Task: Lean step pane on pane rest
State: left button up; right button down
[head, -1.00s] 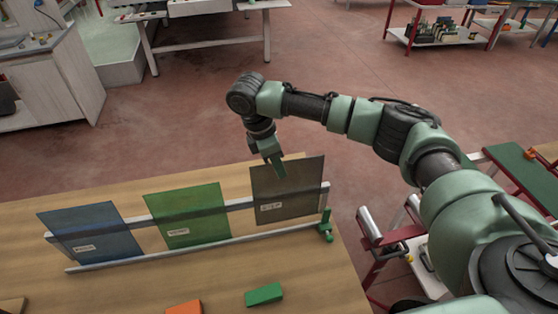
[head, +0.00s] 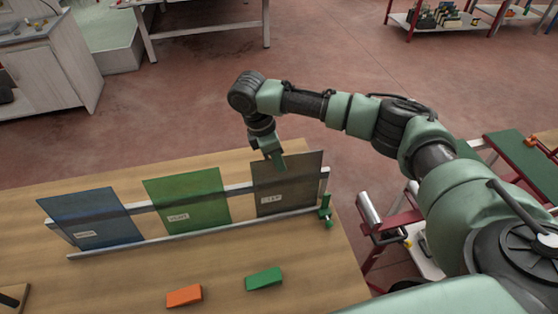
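The pane rest (head: 160,242) is a pale rack with an upper and a lower rail along the wooden table. A blue pane (head: 88,215) and a green pane (head: 187,195) lean on it at left and middle. A grey-brown pane (head: 295,188) stands at its right end, tilted like the others, its lower edge close to the lower rail; I cannot tell whether it touches. All three carry small labels, too small to read. My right gripper (head: 277,160) is shut on the top edge of the grey-brown pane. My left gripper is out of view.
A green clamp-like piece (head: 326,212) stands at the rest's right end. An orange block (head: 185,296) and a green block (head: 264,278) lie in front on the table (head: 130,280). A red-framed cart (head: 385,230) is right of the table.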

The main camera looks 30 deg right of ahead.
jog(key=shift+f, duration=0.4)
dwell(0.4)
jog(key=c, duration=1.5)
grip_release()
jog(key=shift+c, duration=0.2)
jog(key=shift+s, duration=0.1)
jog(key=shift+f, duration=0.15)
